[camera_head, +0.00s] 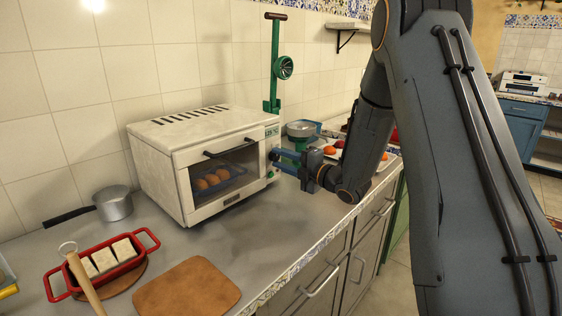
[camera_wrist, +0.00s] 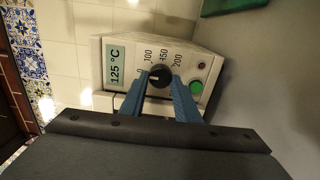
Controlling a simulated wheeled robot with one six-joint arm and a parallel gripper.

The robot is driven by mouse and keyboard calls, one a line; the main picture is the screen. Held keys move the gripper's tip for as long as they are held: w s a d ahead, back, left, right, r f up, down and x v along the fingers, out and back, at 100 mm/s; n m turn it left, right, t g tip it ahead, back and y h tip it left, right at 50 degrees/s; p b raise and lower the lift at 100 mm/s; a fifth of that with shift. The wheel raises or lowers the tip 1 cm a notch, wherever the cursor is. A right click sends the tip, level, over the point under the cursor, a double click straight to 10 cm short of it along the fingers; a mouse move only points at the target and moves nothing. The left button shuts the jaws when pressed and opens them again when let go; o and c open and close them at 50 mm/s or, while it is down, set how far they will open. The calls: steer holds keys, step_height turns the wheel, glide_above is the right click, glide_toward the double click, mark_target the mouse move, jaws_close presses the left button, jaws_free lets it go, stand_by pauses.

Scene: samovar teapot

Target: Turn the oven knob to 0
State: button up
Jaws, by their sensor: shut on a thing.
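The white oven (camera_head: 155,165) stands on the counter against the tiled wall, its door shut with several brown round items (camera_head: 212,179) inside. Its control panel fills the middle of the wrist view, turned sideways. The black oven knob (camera_wrist: 159,74) has the marks 0, 100, 150 and 200 around it. The display (camera_wrist: 116,65) reads 125 °C. My gripper (camera_wrist: 161,82) has its blue fingers shut on the knob, one on each side. In the head view my gripper (camera_head: 277,163) reaches the panel from the right and hides the knob.
A green button (camera_wrist: 196,87) and a small red light sit beside the knob. A green press (camera_head: 275,75) and a scale (camera_head: 301,129) stand behind my gripper. A pot (camera_head: 114,204), red dish (camera_head: 55,285) and wooden board (camera_head: 187,290) lie left and front.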

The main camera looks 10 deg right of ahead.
steer(key=o, duration=1)
steer(key=shift+o, duration=0.2)
steer(key=shift+d, duration=0.1)
steer(key=b+v, duration=0.1)
steer(key=v, duration=0.6)
steer(key=shift+s, duration=0.3)
steer(key=shift+d, duration=0.2)
